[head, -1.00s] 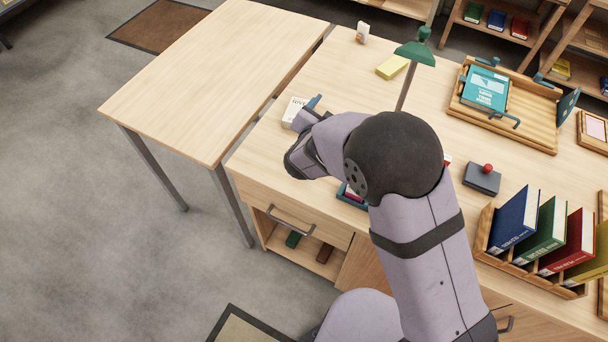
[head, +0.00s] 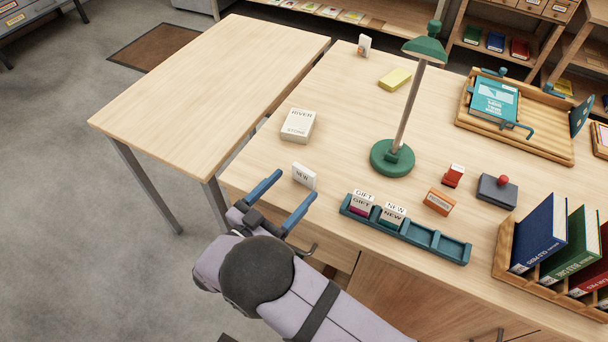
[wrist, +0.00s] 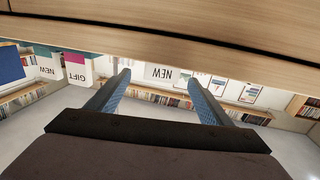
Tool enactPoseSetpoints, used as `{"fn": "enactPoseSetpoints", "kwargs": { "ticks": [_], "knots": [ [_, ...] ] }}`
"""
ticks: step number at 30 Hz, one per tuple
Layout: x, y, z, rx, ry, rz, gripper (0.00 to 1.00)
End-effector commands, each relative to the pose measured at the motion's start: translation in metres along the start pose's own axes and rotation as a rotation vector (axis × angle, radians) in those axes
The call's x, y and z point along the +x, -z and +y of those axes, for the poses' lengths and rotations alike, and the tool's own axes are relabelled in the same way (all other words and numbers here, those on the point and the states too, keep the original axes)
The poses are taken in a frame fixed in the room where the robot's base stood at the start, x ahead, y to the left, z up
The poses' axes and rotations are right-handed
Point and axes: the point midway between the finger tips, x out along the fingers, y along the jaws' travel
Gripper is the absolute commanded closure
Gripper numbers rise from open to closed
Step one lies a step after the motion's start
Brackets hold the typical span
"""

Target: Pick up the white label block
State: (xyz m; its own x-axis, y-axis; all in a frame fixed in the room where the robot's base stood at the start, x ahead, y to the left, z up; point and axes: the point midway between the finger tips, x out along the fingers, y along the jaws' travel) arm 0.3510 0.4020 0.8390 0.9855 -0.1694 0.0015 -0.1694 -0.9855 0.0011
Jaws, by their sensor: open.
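The white label block (head: 304,174), marked NEW, stands upright near the desk's front left edge. My gripper (head: 297,185) is open, its two blue fingers pointing at the block from the front edge side. In the wrist view, the white label block (wrist: 166,74) appears upside down, framed between the open fingertips of my gripper (wrist: 160,77). The fingers have not closed on it; whether the tips reach past its front face is hard to tell.
A RIVER STONE box (head: 297,125) sits behind the block. A green tray (head: 430,241) with GIFT and NEW label blocks stands to the right. A green lamp (head: 392,158), an orange box (head: 438,201) and a red stamp (head: 453,176) stand farther right. Desk around the block is clear.

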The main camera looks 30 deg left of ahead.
Motion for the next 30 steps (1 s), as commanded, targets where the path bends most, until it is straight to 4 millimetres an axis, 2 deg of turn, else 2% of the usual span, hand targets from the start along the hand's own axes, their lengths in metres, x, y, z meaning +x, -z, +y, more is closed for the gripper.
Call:
{"fn": "enactPoseSetpoints", "kwargs": {
  "ticks": [10,21,30],
  "knots": [
    [0.016,0.002,0.000,0.000,-0.001,-0.001,0.27],
    [0.058,0.004,-0.003,0.000,-0.002,-0.001,0.27],
    [0.061,0.003,-0.004,0.001,0.001,-0.001,0.27]
  ]
}}
